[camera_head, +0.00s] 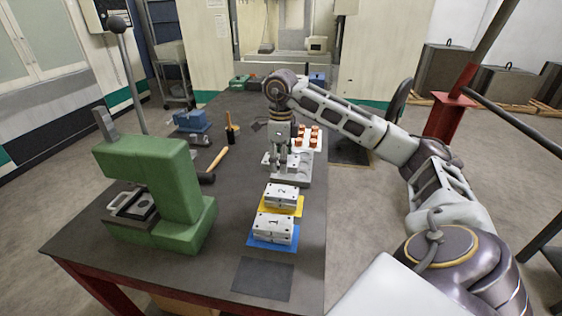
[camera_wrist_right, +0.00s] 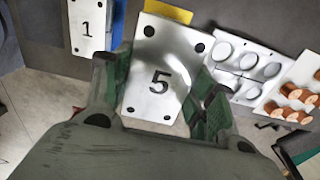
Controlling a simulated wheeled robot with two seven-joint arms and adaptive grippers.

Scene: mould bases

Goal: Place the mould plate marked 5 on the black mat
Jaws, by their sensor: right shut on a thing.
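The mould plate marked 5 (camera_wrist_right: 150,100) is a pale metal plate with dark corner holes. In the right wrist view it sits between the green-padded fingers of my right gripper (camera_head: 286,158), which is shut on it. In the head view the gripper is over the right side of the table, beyond the plates marked 2 and 1; the 5 cannot be read there. The black mat (camera_head: 263,279) lies bare near the table's front edge. My left gripper is not in view.
Plate 1 (camera_head: 273,229) stands on a blue mat (camera_head: 262,244), and plate 2 (camera_head: 282,193) on a yellow mat, between my gripper and the black mat. A green press (camera_head: 165,185) stands at left. A hammer (camera_head: 217,158) lies mid-table. Copper pieces (camera_head: 306,136) sit behind the gripper.

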